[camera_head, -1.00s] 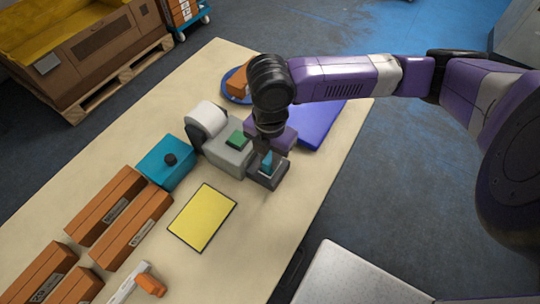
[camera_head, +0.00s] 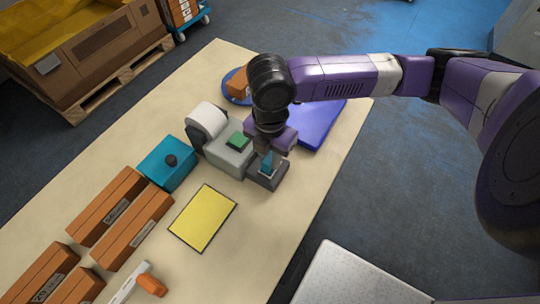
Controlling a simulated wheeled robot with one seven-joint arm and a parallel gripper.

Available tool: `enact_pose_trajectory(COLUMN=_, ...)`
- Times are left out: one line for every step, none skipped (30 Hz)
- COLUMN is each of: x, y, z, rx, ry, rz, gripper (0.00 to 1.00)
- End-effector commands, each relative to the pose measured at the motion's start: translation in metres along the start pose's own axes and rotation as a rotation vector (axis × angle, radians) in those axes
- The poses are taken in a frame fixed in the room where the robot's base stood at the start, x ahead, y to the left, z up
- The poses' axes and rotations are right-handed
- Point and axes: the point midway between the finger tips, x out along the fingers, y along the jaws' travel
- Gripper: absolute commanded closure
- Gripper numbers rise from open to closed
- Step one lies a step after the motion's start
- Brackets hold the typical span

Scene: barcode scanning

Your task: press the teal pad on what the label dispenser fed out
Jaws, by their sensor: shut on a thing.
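The label dispenser (camera_head: 228,157) is a grey block with a white roll (camera_head: 207,119) and a green button (camera_head: 238,140). A low dark grey part (camera_head: 265,179) stands at its right end. My gripper (camera_head: 268,152) is above this part, pointing down. It is shut on a small teal piece (camera_head: 266,165), which I take for the teal pad. The teal piece is upright, at or just above the dark grey part; I cannot tell whether they touch. The fed-out label cannot be made out.
A yellow mat (camera_head: 203,218) lies in front. Several orange-brown boxes (camera_head: 132,228) are at the left. A blue tray (camera_head: 318,127) and a blue round dish (camera_head: 233,94) lie behind my gripper.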

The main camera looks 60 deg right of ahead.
Motion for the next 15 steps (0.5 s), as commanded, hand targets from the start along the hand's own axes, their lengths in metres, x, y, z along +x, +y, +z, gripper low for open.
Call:
enact_pose_trajectory(x=-0.008, y=0.0, z=0.0, rx=0.0, ry=0.0, rz=0.001, gripper=1.0)
enact_pose_trajectory(x=-0.01, y=0.0, z=0.0, rx=0.0, ry=-0.001, rz=0.001, gripper=1.0)
enact_pose_trajectory(x=-0.013, y=0.0, z=0.0, rx=0.0, ry=0.0, rz=0.002, gripper=1.0)
enact_pose_trajectory(x=-0.015, y=0.0, z=0.0, rx=0.0, ry=0.0, rz=0.002, gripper=1.0)
enact_pose_trajectory(x=-0.018, y=0.0, z=0.0, rx=0.0, ry=0.0, rz=0.002, gripper=1.0)
enact_pose_trajectory(x=-0.021, y=0.001, z=0.0, rx=0.0, ry=0.0, rz=0.002, gripper=1.0)
enact_pose_trajectory(x=-0.023, y=0.001, z=0.0, rx=-0.001, ry=0.0, rz=0.002, gripper=1.0)
enact_pose_trajectory(x=-0.025, y=0.001, z=0.0, rx=-0.001, ry=0.0, rz=0.002, gripper=1.0)
enact_pose_trajectory(x=-0.028, y=0.001, z=0.0, rx=-0.001, ry=0.0, rz=0.002, gripper=1.0)
enact_pose_trajectory(x=-0.03, y=0.0, z=0.0, rx=-0.001, ry=0.0, rz=0.002, gripper=1.0)
enact_pose_trajectory(x=-0.032, y=0.0, z=0.0, rx=-0.001, ry=0.0, rz=0.002, gripper=1.0)
enact_pose_trajectory(x=-0.035, y=0.0, z=0.0, rx=-0.001, ry=0.0, rz=0.002, gripper=1.0)
enact_pose_trajectory(x=-0.037, y=0.0, z=0.0, rx=-0.001, ry=0.0, rz=0.002, gripper=1.0)
enact_pose_trajectory(x=-0.04, y=0.0, z=0.0, rx=-0.001, ry=0.0, rz=0.002, gripper=1.0)
enact_pose_trajectory(x=-0.043, y=0.0, z=0.0, rx=-0.001, ry=0.0, rz=0.002, gripper=1.0)
